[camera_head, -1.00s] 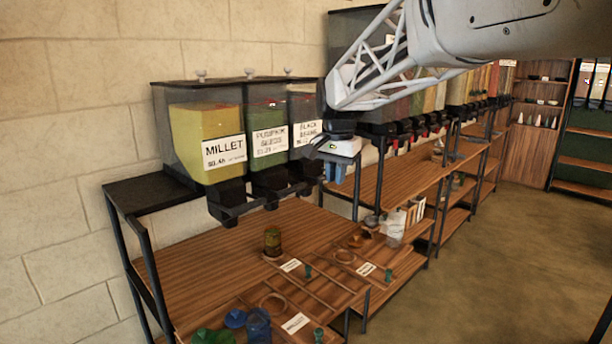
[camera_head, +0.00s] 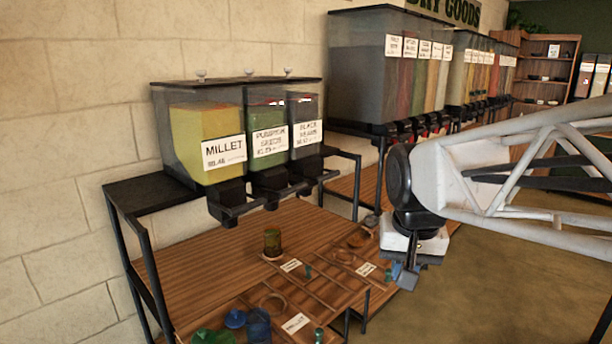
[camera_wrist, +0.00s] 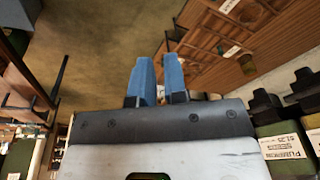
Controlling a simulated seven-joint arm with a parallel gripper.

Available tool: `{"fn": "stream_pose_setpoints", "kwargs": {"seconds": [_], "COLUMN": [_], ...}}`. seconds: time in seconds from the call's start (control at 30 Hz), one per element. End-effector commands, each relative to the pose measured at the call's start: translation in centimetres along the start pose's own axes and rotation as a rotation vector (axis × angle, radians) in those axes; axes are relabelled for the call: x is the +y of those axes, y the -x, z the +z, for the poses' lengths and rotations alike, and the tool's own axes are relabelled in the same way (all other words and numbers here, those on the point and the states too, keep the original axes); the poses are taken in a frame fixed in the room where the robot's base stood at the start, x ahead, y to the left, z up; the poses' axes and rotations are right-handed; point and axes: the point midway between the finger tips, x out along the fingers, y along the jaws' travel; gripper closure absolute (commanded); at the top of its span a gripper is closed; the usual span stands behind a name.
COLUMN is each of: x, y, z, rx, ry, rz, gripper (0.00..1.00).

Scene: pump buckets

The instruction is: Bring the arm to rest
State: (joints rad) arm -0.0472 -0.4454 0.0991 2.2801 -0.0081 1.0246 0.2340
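My gripper (camera_head: 405,276) hangs at the right of the head view, beyond the right end of the wooden counter and below the level of the dispensers. In the wrist view its two blue fingers (camera_wrist: 160,75) stand a little apart, with a narrow gap between them and nothing in it. My pale lattice arm comes in from the right edge of the head view. In the head view the gripper overlaps the front right corner of the counter; I see no clear contact.
The wooden counter (camera_head: 200,262) holds a divided tray (camera_head: 325,292), an amber jar (camera_head: 272,243), and blue and green containers at the front. Millet (camera_head: 208,140), pumpkin seeds (camera_head: 267,135) and black beans (camera_head: 305,125) dispensers stand above. Open floor (camera_head: 480,305) lies at right.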

Motion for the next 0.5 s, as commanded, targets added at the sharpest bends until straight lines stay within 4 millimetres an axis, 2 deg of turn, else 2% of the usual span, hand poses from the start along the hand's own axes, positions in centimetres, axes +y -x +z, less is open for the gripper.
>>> {"fn": "stream_pose_setpoints", "kwargs": {"seconds": [0.03,0.3,0.5], "x": [0.6,3.2,4.3], "y": [-0.3,-2.9,-4.4], "z": [1.5,8.4,11.7], "rx": [0.006,0.033,0.046], "ry": [0.014,0.102,0.147], "rz": [0.0,0.003,0.006], "gripper": [0.87,0.87,0.87]}}
